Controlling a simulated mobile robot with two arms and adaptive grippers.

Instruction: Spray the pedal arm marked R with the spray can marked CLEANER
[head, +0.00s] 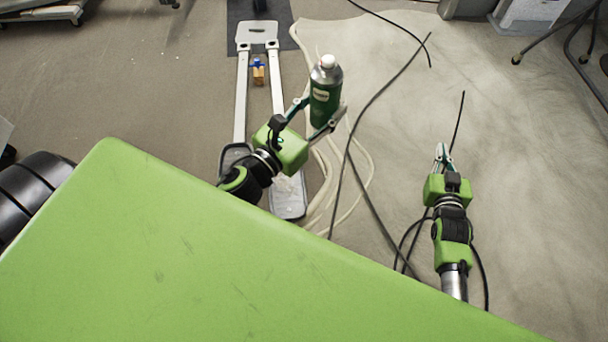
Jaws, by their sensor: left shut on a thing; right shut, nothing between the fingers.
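A green spray can (325,92) with a silver shoulder and white cap is upright in my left gripper (324,104), whose fingers are on both its sides. Its label is too small to read. Two long pale pedal arms lie to the left: a left one (241,100) and a right one (277,85), partly hidden by my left gripper and arm. They end in grey pedals, one (236,152) on the left and one (288,198) on the right. No R mark is readable. My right gripper (442,148) is shut and empty, over the floor at right.
A white crosspiece (257,37) joins the far ends of the arms, near a dark mat (262,10). A small orange and blue item (259,73) sits between the arms. Black cables (378,92) and a pale cable (305,50) cross the floor. Open floor lies left.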

